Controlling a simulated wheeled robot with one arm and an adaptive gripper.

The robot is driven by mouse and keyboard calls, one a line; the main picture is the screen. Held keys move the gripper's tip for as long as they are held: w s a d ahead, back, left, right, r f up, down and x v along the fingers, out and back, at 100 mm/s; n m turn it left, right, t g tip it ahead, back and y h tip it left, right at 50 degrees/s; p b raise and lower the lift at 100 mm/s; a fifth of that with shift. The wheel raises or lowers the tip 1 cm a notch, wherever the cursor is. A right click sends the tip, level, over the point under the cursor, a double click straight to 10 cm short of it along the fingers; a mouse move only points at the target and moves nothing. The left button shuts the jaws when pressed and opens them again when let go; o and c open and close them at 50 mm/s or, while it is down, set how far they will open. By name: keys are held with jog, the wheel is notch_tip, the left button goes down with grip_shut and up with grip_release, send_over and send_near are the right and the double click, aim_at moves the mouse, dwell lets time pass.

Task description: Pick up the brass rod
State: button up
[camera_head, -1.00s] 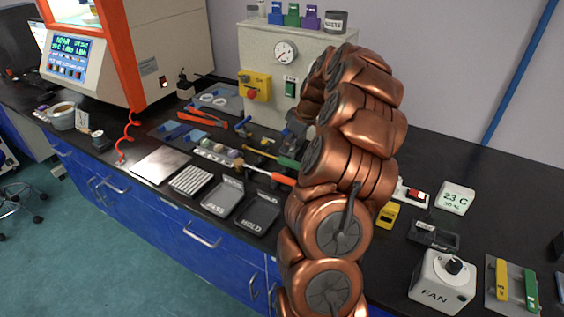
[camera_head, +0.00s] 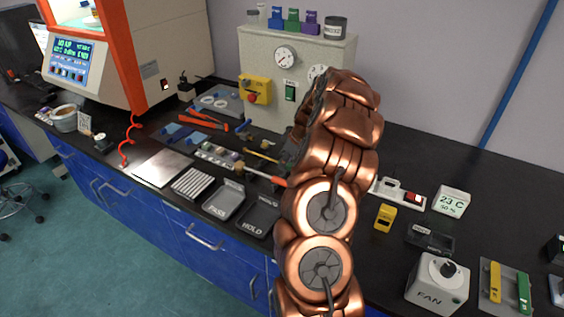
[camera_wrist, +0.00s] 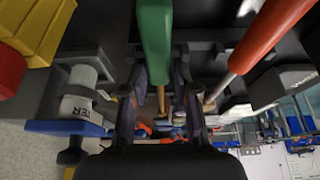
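A thin brass-coloured rod (camera_head: 262,157) lies on the dark bench in front of the cream press, its right end hidden behind my arm. In the wrist view, a brass-coloured shaft (camera_wrist: 161,99) extends from a green handle (camera_wrist: 154,40); this looks like the same tool. My gripper (camera_wrist: 160,75) is open, its dark fingers apart on either side of the green handle and shaft. I cannot tell how far above the tool the fingers are. In the head view, my arm hides the gripper and green handle.
An orange-red-handled tool (camera_head: 265,178) lies close beside the rod; its handle (camera_wrist: 268,35) is right of my fingers. The cream press (camera_head: 268,115) stands behind. The PASS tray (camera_head: 222,204) and HOLD tray (camera_head: 258,222) lie in front.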

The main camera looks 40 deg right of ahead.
jog(key=shift+f, duration=0.1)
jog(key=shift+c, duration=0.2)
grip_shut()
